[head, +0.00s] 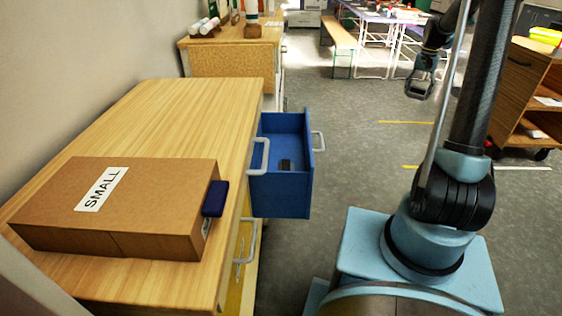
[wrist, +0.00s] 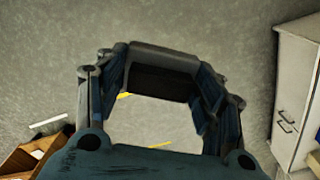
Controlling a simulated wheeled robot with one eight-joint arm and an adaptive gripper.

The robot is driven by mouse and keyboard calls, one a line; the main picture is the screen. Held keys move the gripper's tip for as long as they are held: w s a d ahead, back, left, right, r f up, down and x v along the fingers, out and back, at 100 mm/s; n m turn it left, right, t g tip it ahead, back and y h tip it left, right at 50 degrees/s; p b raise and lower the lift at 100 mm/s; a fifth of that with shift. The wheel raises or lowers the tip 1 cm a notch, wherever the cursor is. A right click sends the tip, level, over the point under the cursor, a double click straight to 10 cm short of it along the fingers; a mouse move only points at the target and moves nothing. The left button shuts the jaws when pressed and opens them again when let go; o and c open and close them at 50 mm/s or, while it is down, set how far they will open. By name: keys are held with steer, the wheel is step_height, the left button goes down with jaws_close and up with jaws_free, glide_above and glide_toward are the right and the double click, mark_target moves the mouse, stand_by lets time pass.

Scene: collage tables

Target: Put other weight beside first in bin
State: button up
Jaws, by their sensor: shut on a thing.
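A small dark weight (head: 285,165) lies on the floor of the open blue drawer bin (head: 282,205). My gripper (head: 419,88) is up in the air over the open floor, well to the right of the drawer. In the wrist view my gripper (wrist: 163,85) is shut on a dark grey block-like weight (wrist: 163,58), held across the fingertips. The weight's far side is hidden.
A brown box labelled SMALL (head: 120,205) lies on the wooden cabinet top (head: 165,110), with a dark blue object (head: 215,198) at its right end. A wooden shelf cart (head: 530,95) stands at right. Grey floor (head: 350,140) between is clear.

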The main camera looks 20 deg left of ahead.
steer(key=s+a+n, duration=0.4)
steer(key=a+n, duration=0.1)
steer(key=a, duration=0.9)
steer(key=n, duration=2)
glide_above(287, 147)
steer(key=f, duration=0.2)
steer(key=shift+w+f, duration=0.2)
steer(key=shift+f, duration=4.55)
steer(key=shift+f, duration=0.1)
